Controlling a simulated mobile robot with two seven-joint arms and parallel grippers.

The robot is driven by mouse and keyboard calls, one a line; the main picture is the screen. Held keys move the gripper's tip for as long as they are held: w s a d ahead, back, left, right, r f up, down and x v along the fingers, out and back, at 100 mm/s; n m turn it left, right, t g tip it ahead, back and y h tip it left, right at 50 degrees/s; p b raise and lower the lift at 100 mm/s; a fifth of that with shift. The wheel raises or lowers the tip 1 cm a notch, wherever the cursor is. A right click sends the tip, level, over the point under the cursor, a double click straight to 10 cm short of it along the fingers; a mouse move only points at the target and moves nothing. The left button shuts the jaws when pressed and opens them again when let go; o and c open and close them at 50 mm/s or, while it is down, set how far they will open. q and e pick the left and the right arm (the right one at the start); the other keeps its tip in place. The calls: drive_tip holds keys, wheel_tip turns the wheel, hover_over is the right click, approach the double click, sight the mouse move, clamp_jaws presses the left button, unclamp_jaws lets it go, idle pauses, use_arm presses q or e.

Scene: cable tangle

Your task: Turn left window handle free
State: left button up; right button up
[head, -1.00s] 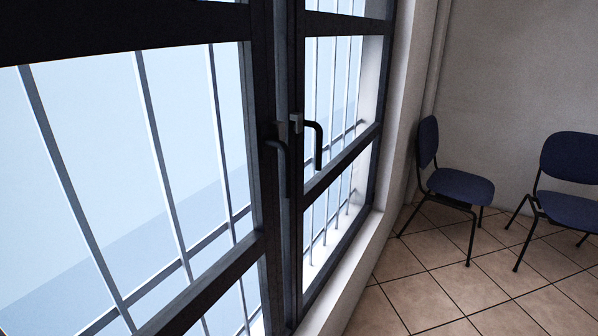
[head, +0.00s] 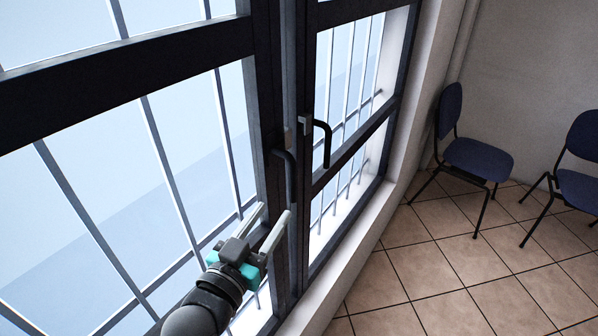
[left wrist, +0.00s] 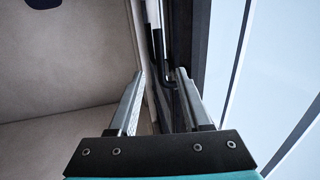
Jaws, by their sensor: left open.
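The left window handle (head: 291,176) is a dark bent lever on the left sash's upright frame. Its grip hangs straight down. A second, similar handle (head: 326,146) sits just right of it on the other sash and also points down. My left gripper (head: 273,211) is open and empty, just below and left of the left handle's lower end. In the left wrist view, the open fingers (left wrist: 160,73) point along the dark frame. A dark bent handle (left wrist: 169,82) shows beyond and between the fingertips. I cannot tell whether a finger touches it. My right gripper is not in view.
Dark window frames (head: 130,75) and pale outside bars (head: 165,165) fill the left side. A white sill (head: 345,255) runs below the window. Two blue chairs (head: 478,158) stand by the far wall. The tiled floor (head: 440,260) between is clear.

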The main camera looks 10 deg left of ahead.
use_arm(q)
drive_tip(key=w+d, duration=0.2)
drive_tip(key=w, duration=1.1)
drive_tip(key=shift+c, duration=0.4)
clamp_jaws()
idle(0.8)
